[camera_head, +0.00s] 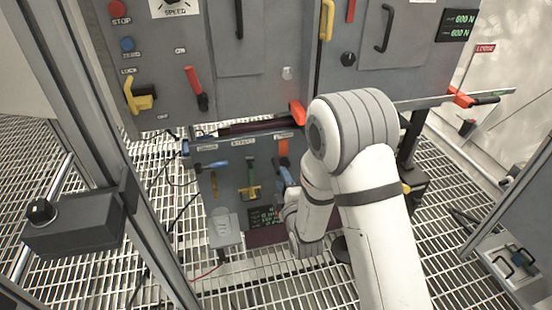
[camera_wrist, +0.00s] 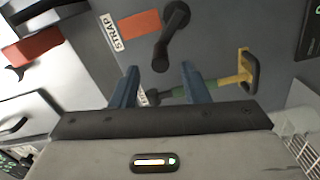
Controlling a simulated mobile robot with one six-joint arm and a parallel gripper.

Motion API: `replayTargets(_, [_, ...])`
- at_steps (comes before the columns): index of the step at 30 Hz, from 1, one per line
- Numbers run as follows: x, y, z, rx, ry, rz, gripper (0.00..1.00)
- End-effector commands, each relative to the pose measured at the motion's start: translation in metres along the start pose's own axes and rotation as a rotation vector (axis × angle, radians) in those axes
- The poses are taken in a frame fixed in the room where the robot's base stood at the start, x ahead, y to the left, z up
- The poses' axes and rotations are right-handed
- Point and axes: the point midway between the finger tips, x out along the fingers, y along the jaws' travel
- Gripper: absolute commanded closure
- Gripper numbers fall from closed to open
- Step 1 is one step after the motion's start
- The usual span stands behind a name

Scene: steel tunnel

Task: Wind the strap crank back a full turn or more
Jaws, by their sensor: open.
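In the wrist view the strap crank (camera_wrist: 177,22) is a black arm ending in a rounded knob. It sits beside an orange strap (camera_wrist: 138,25) and a white STRAP label (camera_wrist: 114,32) on a grey panel. My gripper (camera_wrist: 160,69) is open, with its blue fingers spread. The crank's knob shows between the fingertips; I cannot tell whether they touch it. In the head view the orange strap also shows (camera_head: 283,149), with my gripper's blue fingers (camera_head: 284,173) just below it. The crank is not clearly visible there, and my arm covers part of that area.
A green-shafted tool with a yellow and black handle (camera_wrist: 246,70) lies close to the right finger. A blue handle (camera_head: 212,165) is at the panel's left. The grey cabinet (camera_head: 240,50) stands above. Grating floor (camera_head: 90,270) surrounds the panel, with loose cables at its left.

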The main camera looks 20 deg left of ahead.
Motion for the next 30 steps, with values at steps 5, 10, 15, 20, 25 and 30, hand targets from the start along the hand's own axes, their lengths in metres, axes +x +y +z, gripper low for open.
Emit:
replayTargets(5, [0.000,0.004,-0.001,0.347,-0.001,-0.002,0.59])
replayTargets(10, [0.000,0.003,0.000,0.685,-0.001,-0.002,0.59])
replayTargets(15, [-0.002,0.002,0.000,0.969,-0.001,-0.002,0.59])
replayTargets(20, [-0.002,0.000,0.001,1.120,-0.001,-0.001,0.59])
replayTargets(25, [0.005,-0.002,0.001,1.164,0.002,0.001,0.59])
replayTargets(30, [0.030,-0.002,0.001,1.162,0.003,0.003,0.59])
